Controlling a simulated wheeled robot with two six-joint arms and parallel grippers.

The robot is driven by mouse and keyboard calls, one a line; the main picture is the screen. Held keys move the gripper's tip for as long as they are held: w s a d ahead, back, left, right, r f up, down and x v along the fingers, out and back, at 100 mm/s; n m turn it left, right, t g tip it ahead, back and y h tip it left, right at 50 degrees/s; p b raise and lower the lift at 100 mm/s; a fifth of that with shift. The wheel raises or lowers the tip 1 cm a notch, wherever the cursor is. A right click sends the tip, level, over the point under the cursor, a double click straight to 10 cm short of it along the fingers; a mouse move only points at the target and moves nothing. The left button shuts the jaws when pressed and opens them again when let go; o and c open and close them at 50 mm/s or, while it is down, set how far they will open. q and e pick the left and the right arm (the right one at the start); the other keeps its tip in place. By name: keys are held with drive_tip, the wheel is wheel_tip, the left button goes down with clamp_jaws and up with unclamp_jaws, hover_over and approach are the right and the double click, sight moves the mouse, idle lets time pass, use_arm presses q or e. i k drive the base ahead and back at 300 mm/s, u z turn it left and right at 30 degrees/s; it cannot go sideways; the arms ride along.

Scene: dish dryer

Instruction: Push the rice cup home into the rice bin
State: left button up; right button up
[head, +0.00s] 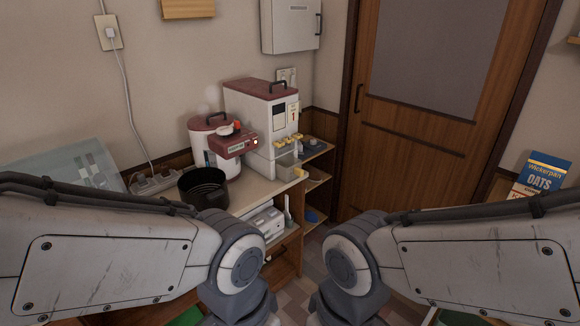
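The rice bin (258,125) is a tall white box with a dark red lid and a black handle, standing on the wooden counter against the wall. At its lower front, a pale grey cup (287,166), apparently the rice cup, sticks out from the bin's base. A small yellow piece (300,172) is beside its front end. The cup's inside is too small to make out. Both my arms reach in from the sides at the bottom, and their grippers are out of the picture. Neither arm is seen touching the bin or the cup.
A white cooker (216,155) with a red lid and control panel stands left of the bin. A black pot (204,188) is in front of it. A low shelf (318,150) with small items is right of the bin. A wooden door (420,130) and an oats box (540,175) are farther right.

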sight(290, 170)
drive_tip(key=u, duration=0.4)
drive_tip(key=i, duration=1.45)
drive_tip(key=z, duration=0.9)
drive_tip(key=i, duration=0.3)
drive_tip(key=z, duration=0.35)
